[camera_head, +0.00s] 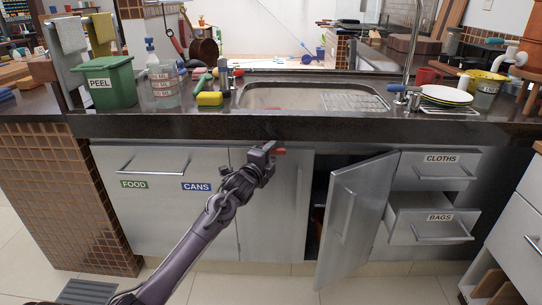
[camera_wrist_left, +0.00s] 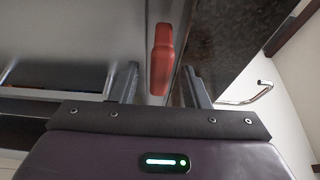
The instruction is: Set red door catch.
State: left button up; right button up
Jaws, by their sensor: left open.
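The red door catch (camera_head: 279,151) sits at the top of the closed metal cabinet door (camera_head: 276,215) under the sink, just below the dark counter edge. My left gripper (camera_head: 270,149) is at the catch and partly hides it in the head view. In the left wrist view the red catch (camera_wrist_left: 160,60) shows as an upright red piece between the two spread fingers of my left gripper (camera_wrist_left: 159,72). The gripper is open; I cannot tell whether a finger touches the catch. My right gripper is not in view.
The neighbouring cabinet door (camera_head: 352,220) stands open, swung out to the right of my left arm. The BAGS drawer (camera_head: 432,226) is partly pulled out. The counter (camera_head: 200,124) overhangs the doors.

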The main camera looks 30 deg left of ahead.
pick_arm(q)
jog(key=shift+w, duration=0.2)
grip_shut()
jog(key=shift+f, duration=0.1)
